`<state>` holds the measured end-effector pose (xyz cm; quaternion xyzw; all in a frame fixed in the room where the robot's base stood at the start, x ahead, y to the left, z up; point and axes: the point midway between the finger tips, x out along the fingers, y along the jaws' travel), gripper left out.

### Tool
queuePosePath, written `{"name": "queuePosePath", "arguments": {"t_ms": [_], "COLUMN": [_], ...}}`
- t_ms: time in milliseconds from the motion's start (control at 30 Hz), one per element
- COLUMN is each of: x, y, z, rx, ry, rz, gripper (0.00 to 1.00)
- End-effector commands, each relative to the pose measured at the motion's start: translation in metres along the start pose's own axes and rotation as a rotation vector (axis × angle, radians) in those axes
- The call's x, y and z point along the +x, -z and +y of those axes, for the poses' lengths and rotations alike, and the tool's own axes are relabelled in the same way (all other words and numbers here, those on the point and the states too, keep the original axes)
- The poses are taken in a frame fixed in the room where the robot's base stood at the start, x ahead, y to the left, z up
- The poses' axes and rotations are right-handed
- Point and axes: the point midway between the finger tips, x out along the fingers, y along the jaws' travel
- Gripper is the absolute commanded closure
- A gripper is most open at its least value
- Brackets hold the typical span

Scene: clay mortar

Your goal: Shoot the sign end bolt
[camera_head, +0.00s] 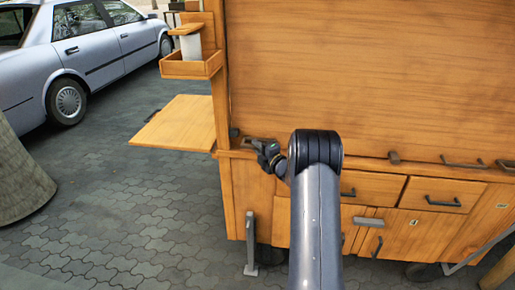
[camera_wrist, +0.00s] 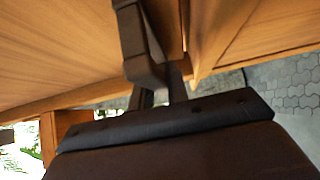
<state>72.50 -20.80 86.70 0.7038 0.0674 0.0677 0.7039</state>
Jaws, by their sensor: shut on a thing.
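My gripper (camera_head: 268,155) is at the left end of the wooden stall's sill, low beside the left post. It is shut on a small dark part that I take to be the sign end bolt, mostly hidden by the fingers. In the wrist view my gripper's dark fingers (camera_wrist: 155,88) reach up to the wood, and a dark grey bar (camera_wrist: 132,35) runs up from them along the panel. I cannot tell how far the bolt is slid. A large wooden panel (camera_head: 370,75) stands above the sill.
Dark metal fittings (camera_head: 463,163) lie along the sill to the right. Drawers (camera_head: 430,195) with dark handles are below. A side shelf (camera_head: 180,123) sticks out left, under a small box (camera_head: 192,67) holding a white cylinder. A car (camera_head: 75,50) stands on the paving behind.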

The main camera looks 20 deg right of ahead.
Motion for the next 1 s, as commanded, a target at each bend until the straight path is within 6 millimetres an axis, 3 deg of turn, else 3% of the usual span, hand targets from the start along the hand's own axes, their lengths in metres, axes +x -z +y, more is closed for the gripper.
{"name": "queuePosePath", "arguments": {"t_ms": [100, 533, 1000], "x": [0.000, 0.002, 0.034], "y": [0.000, 0.002, 0.034], "z": [0.000, -0.002, -0.004], "rx": [0.000, 0.000, -0.002], "ry": [0.001, 0.001, 0.000], "rz": [0.000, 0.001, 0.001], "gripper": [1.00, 1.00, 1.00]}}
